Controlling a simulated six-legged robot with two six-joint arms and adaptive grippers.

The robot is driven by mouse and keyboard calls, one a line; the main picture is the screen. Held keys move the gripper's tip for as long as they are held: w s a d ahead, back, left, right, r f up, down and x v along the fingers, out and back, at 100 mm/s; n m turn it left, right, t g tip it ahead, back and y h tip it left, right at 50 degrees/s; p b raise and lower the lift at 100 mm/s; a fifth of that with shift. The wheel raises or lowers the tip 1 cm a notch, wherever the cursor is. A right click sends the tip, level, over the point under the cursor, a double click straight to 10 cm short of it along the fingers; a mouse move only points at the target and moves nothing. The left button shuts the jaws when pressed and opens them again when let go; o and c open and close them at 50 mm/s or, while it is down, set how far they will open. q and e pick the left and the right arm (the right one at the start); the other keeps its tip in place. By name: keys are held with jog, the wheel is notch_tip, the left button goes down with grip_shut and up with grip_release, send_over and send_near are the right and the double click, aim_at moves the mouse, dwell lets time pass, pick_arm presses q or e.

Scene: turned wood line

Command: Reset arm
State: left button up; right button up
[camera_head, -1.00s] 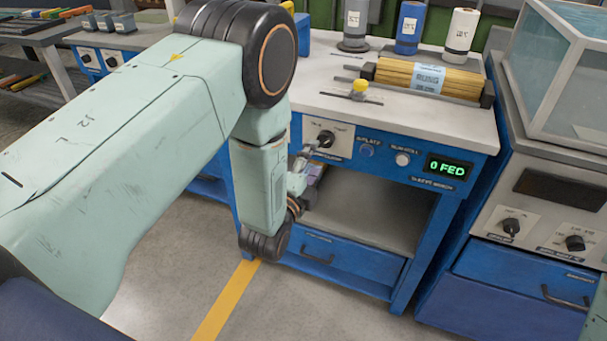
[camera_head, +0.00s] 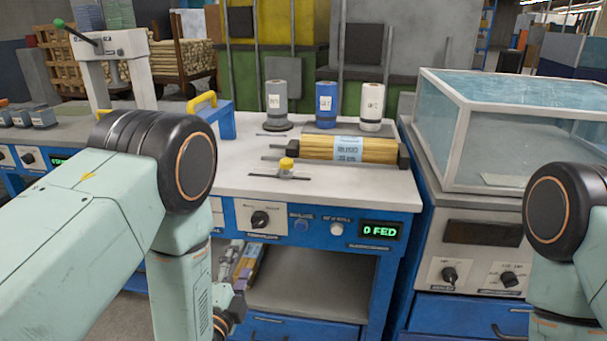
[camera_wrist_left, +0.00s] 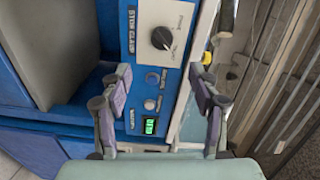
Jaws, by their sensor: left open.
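My left gripper (camera_head: 240,268) hangs low in front of the blue sleeve bench, by the left side of its open shelf, and is partly hidden behind my forearm. In the left wrist view the left gripper (camera_wrist_left: 160,82) is open, its two purple-padded fingers apart with nothing between them. Beyond them the bench's control panel shows the dark knob (camera_wrist_left: 162,38) and the green display (camera_wrist_left: 150,126). My right arm stands at the right edge of the head view; its gripper is out of the picture.
The bench top (camera_head: 345,190) carries a bundle of wooden rods (camera_head: 320,148), a yellow-capped fitting (camera_head: 287,166) and grey, blue (camera_head: 326,105) and white rolls. A glass-sided case (camera_head: 500,150) stands to the right. The bench shelf (camera_head: 310,285) is open at the front.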

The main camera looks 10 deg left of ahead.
pick_arm(q)
jog(key=s+a+f+n+g, duration=0.2)
jog(key=s+f+n+g, duration=0.9)
jog(key=s+f, duration=0.45)
jog(key=s+f+n+g, duration=0.2)
jog(key=s+n+g, duration=0.1)
jog(key=s, duration=0.7)
jog(key=s+a+f+n+g, duration=0.1)
jog(key=s+f+n+g, duration=0.1)
jog(key=s, duration=0.8)
jog(key=shift+a+n+g+y, duration=0.2)
jog(key=shift+n+g+y, duration=0.1)
jog(key=shift+n+g, duration=0.5)
